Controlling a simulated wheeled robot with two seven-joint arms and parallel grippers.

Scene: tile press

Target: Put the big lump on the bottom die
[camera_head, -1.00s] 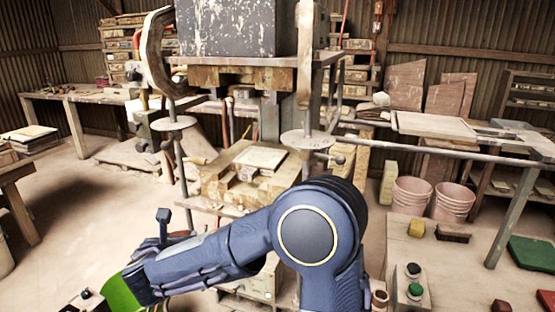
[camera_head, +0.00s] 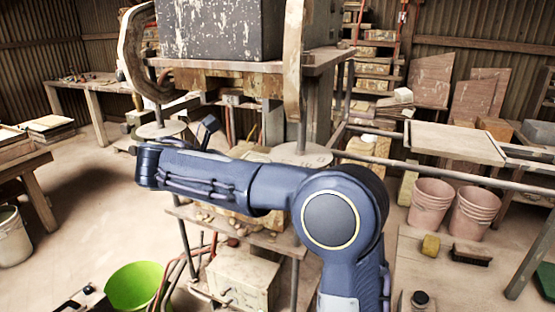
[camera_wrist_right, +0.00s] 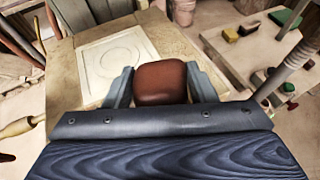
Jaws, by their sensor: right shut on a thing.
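The big lump (camera_wrist_right: 161,82) is a reddish-brown rounded block in the right wrist view. My right gripper (camera_wrist_right: 160,88) is shut on it, with one grey finger on each side. The bottom die (camera_wrist_right: 112,62) is a pale square plate with a circle on it, lying on the wooden press bed. The lump shows just right of the die's circle, overlapping the die's right side in the picture; its height above the bed cannot be told. In the head view my right arm hides the gripper, the lump and most of the die. My left gripper is not in view.
The press's heavy dark block (camera_head: 220,30) hangs above the bed between upright posts. A round metal disc (camera_head: 300,154) on a post stands right of the bed. A green bucket (camera_head: 132,285) is at lower left. Pink buckets (camera_head: 430,203) and a bench with brushes (camera_head: 471,254) are at right.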

